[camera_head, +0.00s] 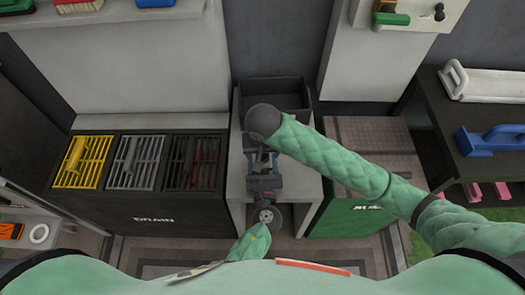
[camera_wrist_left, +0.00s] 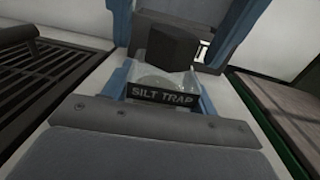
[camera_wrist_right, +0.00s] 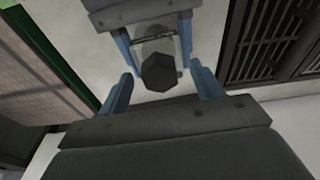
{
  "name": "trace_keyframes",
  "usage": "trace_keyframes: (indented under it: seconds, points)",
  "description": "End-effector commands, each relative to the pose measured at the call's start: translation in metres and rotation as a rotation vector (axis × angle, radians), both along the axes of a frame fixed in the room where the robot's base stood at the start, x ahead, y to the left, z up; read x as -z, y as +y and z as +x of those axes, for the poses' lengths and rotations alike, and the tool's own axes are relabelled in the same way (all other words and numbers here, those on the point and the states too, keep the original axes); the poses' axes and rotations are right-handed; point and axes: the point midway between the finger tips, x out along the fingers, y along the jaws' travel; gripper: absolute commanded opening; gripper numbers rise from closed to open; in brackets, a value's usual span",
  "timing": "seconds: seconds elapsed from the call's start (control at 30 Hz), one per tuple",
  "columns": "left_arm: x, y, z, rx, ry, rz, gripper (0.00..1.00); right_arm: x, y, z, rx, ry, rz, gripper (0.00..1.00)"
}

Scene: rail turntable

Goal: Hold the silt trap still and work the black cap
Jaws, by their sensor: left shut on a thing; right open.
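The silt trap (camera_wrist_left: 155,75) is a small clear vessel with a dark label reading SILT TRAP. My left gripper (camera_head: 263,176) is shut on its body, with a blue finger on each side, as the left wrist view shows. The black cap (camera_wrist_left: 172,46) is a dark faceted block on the trap. In the right wrist view the cap (camera_wrist_right: 158,72) appears between the blue fingertips of my right gripper (camera_wrist_right: 162,80), with a gap on each side. That gripper is open. In the head view my grippers and right arm mostly hide the trap.
The trap is over a narrow pale counter (camera_head: 303,190) with a dark open bin (camera_head: 285,95) behind. Yellow, grey and dark grates (camera_head: 140,160) lie on the DRAIN cabinet at left. A green-fronted cabinet (camera_head: 345,221) stands at right. A dark shelf with a blue tool (camera_head: 490,140) is farther right.

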Motion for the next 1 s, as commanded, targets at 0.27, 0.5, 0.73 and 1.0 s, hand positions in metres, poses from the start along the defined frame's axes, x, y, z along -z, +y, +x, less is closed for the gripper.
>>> trace_keyframes:
  seconds: [0.27,0.5,0.73,1.0]
  points:
    - [0.0008,0.0001,-0.0002,0.000,0.001,0.000,0.17,-0.0001,0.0001,0.0000,0.000,0.000,0.000,0.14]
    - [0.0007,0.0001,-0.0002,0.000,0.001,0.000,0.17,-0.0002,-0.0007,0.0004,-0.090,-0.002,0.000,0.08]
    - [0.0007,0.0000,-0.0002,0.000,0.001,0.000,0.17,-0.0004,-0.0014,0.0007,-0.353,-0.001,0.000,0.08]
    - [0.0008,0.0000,-0.0002,0.000,0.001,0.000,0.17,-0.0003,-0.0006,0.0005,-0.526,-0.002,0.001,0.08]
